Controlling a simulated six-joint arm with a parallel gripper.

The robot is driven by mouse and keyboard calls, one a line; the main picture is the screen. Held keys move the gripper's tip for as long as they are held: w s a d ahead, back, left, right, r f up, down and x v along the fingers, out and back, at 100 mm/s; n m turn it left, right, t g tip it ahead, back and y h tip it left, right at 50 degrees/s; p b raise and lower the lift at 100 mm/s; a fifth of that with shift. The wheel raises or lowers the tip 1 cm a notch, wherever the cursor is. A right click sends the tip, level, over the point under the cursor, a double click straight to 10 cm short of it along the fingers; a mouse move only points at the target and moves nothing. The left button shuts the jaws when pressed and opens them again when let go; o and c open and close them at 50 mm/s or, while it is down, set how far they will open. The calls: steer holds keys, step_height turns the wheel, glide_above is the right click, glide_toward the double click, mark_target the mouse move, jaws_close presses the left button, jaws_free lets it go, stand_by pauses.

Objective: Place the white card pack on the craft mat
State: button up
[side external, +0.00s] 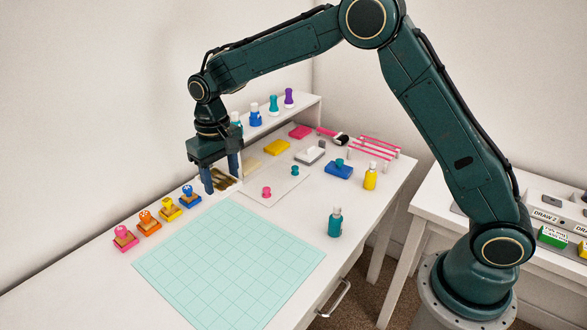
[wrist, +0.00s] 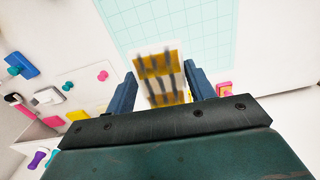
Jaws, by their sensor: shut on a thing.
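My gripper (side external: 222,181) points down beyond the far end of the craft mat, near the coloured stampers. Its blue fingers are shut on a small block with white and gold-brown faces and dark stripes, which I take to be the white card pack (wrist: 160,68). The pack also shows between the fingers in the side view (side external: 226,184). The pale teal gridded craft mat (side external: 230,265) lies flat on the white desk, its visible surface bare. It also shows at the top of the wrist view (wrist: 205,30). I cannot tell whether the pack touches the desk.
Several stampers, including a pink one (side external: 124,238), line the desk's left edge. A teal bottle (side external: 335,222) stands right of the mat. A pale sheet (side external: 285,188) with pins lies behind the mat. A shelf (side external: 290,112) with bottles stands at the back.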

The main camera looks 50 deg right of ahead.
mark_target(232, 263)
steer(key=s+a, duration=0.3)
steer(key=a, duration=0.1)
steer(key=shift+n, duration=0.3)
steer(key=f, duration=2)
steer(key=shift+w+d+f, duration=0.1)
steer(key=shift+d+f, duration=0.15)
steer(key=shift+f, duration=0.1)
steer(key=o, duration=1)
steer(key=shift+o, duration=0.2)
step_height(232, 263, up, 12)
